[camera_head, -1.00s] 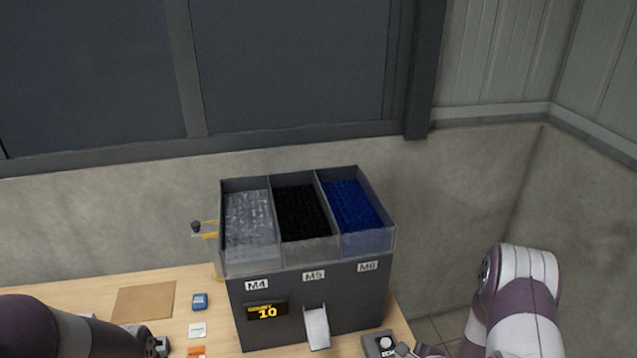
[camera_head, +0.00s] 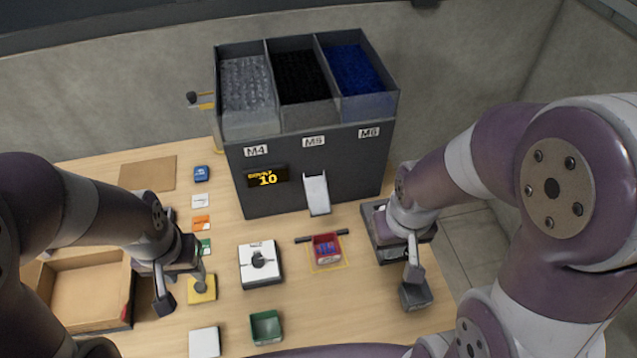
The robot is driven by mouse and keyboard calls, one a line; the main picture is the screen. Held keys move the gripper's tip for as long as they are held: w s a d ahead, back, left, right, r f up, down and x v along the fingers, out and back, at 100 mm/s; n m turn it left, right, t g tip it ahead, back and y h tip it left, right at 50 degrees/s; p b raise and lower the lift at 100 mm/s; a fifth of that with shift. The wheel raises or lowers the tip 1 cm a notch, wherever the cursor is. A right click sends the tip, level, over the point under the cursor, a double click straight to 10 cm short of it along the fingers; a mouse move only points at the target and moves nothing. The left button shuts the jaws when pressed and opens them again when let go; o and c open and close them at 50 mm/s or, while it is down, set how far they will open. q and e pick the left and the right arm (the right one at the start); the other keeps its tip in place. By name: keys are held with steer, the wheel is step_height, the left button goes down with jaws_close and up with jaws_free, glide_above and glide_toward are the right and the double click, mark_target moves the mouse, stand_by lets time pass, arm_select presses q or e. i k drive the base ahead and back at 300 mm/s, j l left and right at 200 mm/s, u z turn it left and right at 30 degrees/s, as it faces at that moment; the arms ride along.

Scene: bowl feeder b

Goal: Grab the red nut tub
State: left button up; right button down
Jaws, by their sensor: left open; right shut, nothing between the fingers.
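The red nut tub (camera_head: 322,256) stands on the table below the feeder's chute, inside a yellow outline, with blue pieces in it. My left gripper (camera_head: 181,290) is open, well to the left of the red tub, close to a yellow block (camera_head: 203,297). My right gripper (camera_head: 413,271) is shut and empty, to the right of the red tub and just above a dark grey tub (camera_head: 416,296). Neither gripper touches the red tub.
The bowl feeder (camera_head: 339,185) with its chute (camera_head: 317,194) stands behind the red tub. A dark bar (camera_head: 303,239) lies at the tub's back edge. A white device (camera_head: 259,274) and a green tub (camera_head: 266,327) are to its left. A cardboard-coloured tray (camera_head: 90,290) is far left.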

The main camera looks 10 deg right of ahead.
mark_target(325, 247)
steer(key=j+z, duration=0.25)
steer(key=z, duration=0.2)
steer(key=j+z, duration=0.25)
steer(key=z, duration=0.25)
steer(key=j+z, duration=0.3)
steer(key=z, duration=0.85)
